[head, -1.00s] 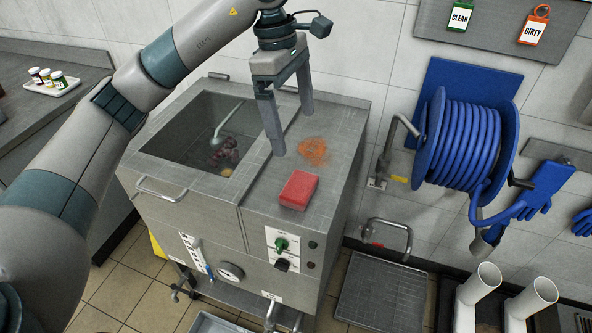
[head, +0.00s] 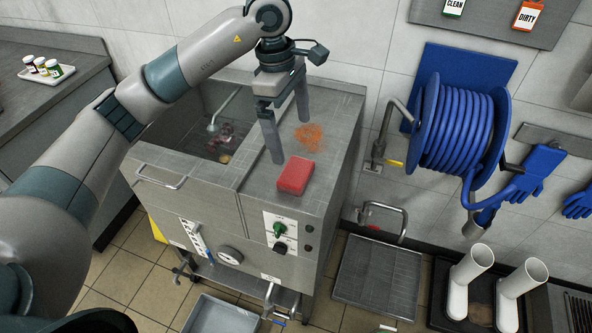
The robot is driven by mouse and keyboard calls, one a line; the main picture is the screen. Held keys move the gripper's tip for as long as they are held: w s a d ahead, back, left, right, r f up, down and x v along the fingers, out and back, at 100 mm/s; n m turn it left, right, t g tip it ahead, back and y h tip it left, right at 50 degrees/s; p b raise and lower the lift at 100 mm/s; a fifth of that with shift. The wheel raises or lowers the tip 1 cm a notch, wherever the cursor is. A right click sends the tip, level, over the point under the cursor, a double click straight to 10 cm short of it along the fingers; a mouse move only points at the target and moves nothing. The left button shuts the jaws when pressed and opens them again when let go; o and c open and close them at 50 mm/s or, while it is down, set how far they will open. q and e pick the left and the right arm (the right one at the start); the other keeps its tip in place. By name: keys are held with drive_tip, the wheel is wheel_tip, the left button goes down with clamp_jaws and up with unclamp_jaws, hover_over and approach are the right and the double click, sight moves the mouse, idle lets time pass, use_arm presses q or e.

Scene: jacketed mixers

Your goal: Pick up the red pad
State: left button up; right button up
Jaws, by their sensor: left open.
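The red pad (head: 295,175) is a small block lying flat on the right-hand steel top of the mixer (head: 262,182), near its front. My left gripper (head: 291,142) points down just behind the pad, its fingers spread apart with nothing between them. The fingertips look close to the pad's far edge, but I cannot tell their exact height above the top. My right gripper is not in view.
An orange stain (head: 309,137) marks the top behind the pad. The open mixer basin (head: 190,130) with dark residue lies to the left. A blue hose reel (head: 455,125) hangs on the wall at right. White boots (head: 468,275) stand below it.

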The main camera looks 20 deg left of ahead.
use_arm(q)
drive_tip(key=p, duration=0.2)
hover_over(296, 171)
drive_tip(key=f, duration=0.5)
drive_tip(key=shift+a, duration=0.25)
drive_tip(key=shift+f, duration=0.45)
drive_tip(key=shift+f+p, duration=0.75)
wheel_tip(296, 171, down, 3)
drive_tip(key=shift+r+p, duration=0.1)
drive_tip(key=shift+p, duration=0.7)
drive_tip(key=shift+d+f, duration=0.1)
drive_tip(key=shift+f, duration=0.4)
drive_tip(key=c, duration=1.1)
